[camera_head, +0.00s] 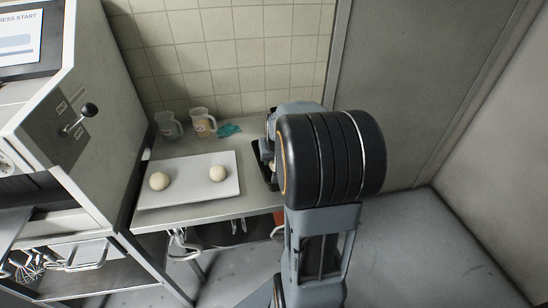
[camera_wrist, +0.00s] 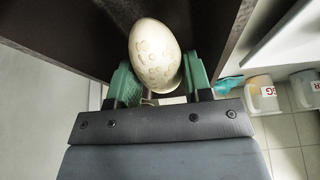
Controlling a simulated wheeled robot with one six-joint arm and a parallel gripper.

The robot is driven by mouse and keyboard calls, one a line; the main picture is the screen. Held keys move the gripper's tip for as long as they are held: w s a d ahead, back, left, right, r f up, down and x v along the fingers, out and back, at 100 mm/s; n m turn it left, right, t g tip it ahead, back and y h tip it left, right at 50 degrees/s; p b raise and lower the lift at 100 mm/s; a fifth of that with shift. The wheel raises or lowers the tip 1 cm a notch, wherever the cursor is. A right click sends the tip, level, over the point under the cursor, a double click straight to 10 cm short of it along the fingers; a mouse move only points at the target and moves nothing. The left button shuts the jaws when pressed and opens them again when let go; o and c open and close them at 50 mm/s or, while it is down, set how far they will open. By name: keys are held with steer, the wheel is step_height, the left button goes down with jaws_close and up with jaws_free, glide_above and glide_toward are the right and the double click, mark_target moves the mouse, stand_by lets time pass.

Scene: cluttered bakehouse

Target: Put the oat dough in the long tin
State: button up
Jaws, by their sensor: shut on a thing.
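My gripper (camera_wrist: 159,72) has its two green fingers shut on a pale dough ball with oat-like marks, the oat dough (camera_wrist: 154,50). In the wrist view, the dough is in front of a dark, straight-edged tin (camera_wrist: 75,30), seemingly the long tin. I cannot tell whether the dough touches it. In the head view, a dark tin (camera_head: 259,172) shows partly at the right of the worktop, and my arm hides the rest of it, the fingers and the held dough.
A white board (camera_head: 197,195) on the worktop holds two plain pale dough balls, one left (camera_head: 159,181) and one right (camera_head: 217,173). Two jugs (camera_head: 169,126) (camera_head: 202,123) and a teal cloth (camera_head: 229,130) stand behind, near the tiled wall. A machine with a lever (camera_head: 88,110) stands left.

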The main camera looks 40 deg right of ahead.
steer(key=shift+f+b, duration=0.4)
steer(key=shift+f, duration=0.15)
steer(key=o, duration=0.4)
steer(key=shift+o, duration=0.2)
steer(key=shift+r+p, duration=0.5)
steer(key=shift+r, duration=0.05)
steer(key=v, duration=1.2)
steer(key=s+a+f+n+y, duration=0.1)
steer(key=s+a, duration=0.3)
steer(key=a, duration=0.5)
steer(key=s+a+f+n+y, duration=0.1)
steer(key=s+a+f+n, duration=0.3)
steer(key=a, duration=0.6)
steer(key=shift+f+g+p, duration=0.35)
steer(key=shift+g+p, duration=0.05)
steer(key=shift+s, duration=0.1)
